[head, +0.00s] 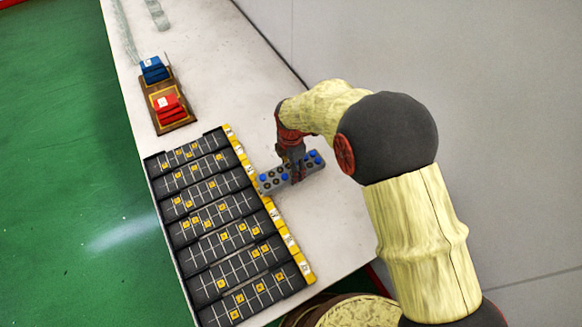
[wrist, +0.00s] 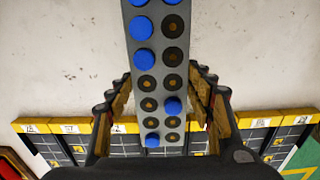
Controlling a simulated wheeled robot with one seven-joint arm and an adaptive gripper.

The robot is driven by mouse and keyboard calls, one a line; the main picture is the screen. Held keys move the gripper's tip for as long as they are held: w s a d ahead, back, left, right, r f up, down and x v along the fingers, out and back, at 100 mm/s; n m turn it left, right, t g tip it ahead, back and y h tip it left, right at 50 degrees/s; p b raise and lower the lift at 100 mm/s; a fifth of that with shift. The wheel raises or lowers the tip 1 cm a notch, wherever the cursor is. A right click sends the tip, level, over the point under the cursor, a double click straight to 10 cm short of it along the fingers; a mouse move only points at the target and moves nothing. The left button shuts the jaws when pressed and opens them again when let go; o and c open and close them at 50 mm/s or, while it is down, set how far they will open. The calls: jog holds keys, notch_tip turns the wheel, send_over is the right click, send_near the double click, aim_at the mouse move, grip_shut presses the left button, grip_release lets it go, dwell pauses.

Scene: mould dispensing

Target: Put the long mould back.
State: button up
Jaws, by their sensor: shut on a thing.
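The long mould (head: 270,181) is a grey bar with two rows of round cavities, some filled blue and others dark with a brass-coloured centre. My gripper (head: 297,172) is shut on the mould, with one finger on each long side. In the wrist view the mould (wrist: 158,58) runs from the top edge down between the fingers. In the head view it is over the white table, just right of the black trays' yellow-labelled ends. I cannot tell how high it is above the table.
Several black gridded trays (head: 205,208) with yellow-marked squares lie side by side along the white table (head: 205,60). A brown holder (head: 164,89) with blue blocks (head: 154,70) and red blocks (head: 168,107) stands beyond them. Faint clear items lie at the far end. A grey wall borders the table's right.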

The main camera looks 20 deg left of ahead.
jog(key=shift+f, duration=0.3)
jog(key=o, duration=1.7)
jog(key=shift+c, duration=0.2)
jog(key=shift+o, duration=0.2)
notch_tip(320, 180, up, 13)
jog(key=p, duration=0.2)
jog(key=shift+r, duration=0.15)
